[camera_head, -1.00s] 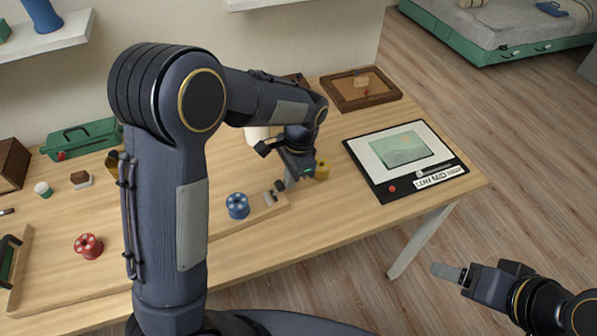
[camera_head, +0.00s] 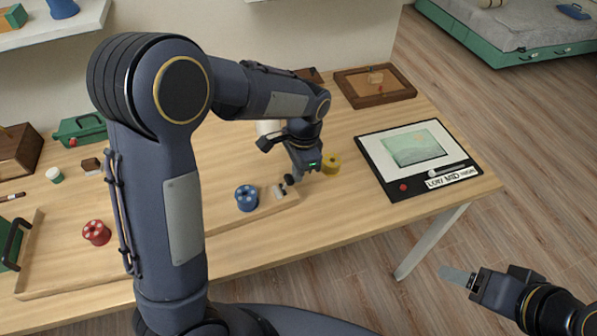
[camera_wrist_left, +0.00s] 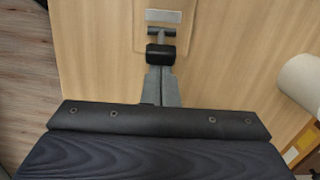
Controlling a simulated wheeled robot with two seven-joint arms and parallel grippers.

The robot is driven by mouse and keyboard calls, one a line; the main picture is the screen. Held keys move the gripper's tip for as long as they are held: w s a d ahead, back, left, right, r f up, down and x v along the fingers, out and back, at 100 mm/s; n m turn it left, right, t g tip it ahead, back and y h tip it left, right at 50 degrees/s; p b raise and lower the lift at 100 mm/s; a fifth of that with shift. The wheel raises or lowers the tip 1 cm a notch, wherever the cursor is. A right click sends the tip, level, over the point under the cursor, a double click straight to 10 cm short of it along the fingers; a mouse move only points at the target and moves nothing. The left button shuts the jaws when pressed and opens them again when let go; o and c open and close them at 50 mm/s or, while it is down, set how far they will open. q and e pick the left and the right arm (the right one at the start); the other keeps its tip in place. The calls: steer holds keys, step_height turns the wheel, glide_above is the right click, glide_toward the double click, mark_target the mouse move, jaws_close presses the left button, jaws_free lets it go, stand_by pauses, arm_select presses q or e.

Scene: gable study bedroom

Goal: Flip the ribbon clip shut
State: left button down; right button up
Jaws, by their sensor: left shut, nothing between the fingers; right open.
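The ribbon clip (camera_head: 279,191) is a small pale grey fitting at the right end of a low wooden board (camera_head: 235,222). It has a black knob (camera_head: 289,180) on its right side. In the left wrist view the clip shows as a pale plate (camera_wrist_left: 163,16), a grey crossbar on a stem (camera_wrist_left: 161,32) and a black block (camera_wrist_left: 160,52). My left gripper (camera_head: 294,176) is shut and empty beside the black knob. In the wrist view its fingertips (camera_wrist_left: 160,70) end at the black block; I cannot tell whether they touch. My right gripper (camera_head: 457,275) is open, off the table's front right.
A red spool (camera_head: 96,233) is at the left. A framed picture board (camera_head: 447,182) lies at the table's right. A white cylinder (camera_wrist_left: 304,78) stands near my left gripper.

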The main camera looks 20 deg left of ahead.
mark_target(287, 177)
arm_select(q)
steer(key=shift+a, duration=0.1)
steer(key=shift+s+a+t+h+b, duration=0.25)
steer(key=shift+t+h+b, duration=0.25)
steer(key=shift+b, duration=0.45)
steer(key=a+t+h+b, duration=0.1)
steer(key=h+b, duration=0.1)
steer(key=b, duration=0.3)
steer(key=s+a+t+h+b, duration=0.1)
steer(key=t+h+b, duration=0.1)
steer(key=b, duration=0.2)
steer(key=s+a+t+h+b, duration=0.1)
steer(key=h+b, duration=0.1)
steer(key=b, duration=0.3)
steer(key=shift+s+r+t+b, duration=0.2)
steer(key=shift+s+t+b, duration=0.05)
steer(key=shift+t+b, duration=0.15)
steer(key=shift+r+p, duration=0.35)
steer(key=shift+r, duration=0.2)
steer(key=shift+r+p, duration=0.6)
steer(key=shift+r, duration=0.2)
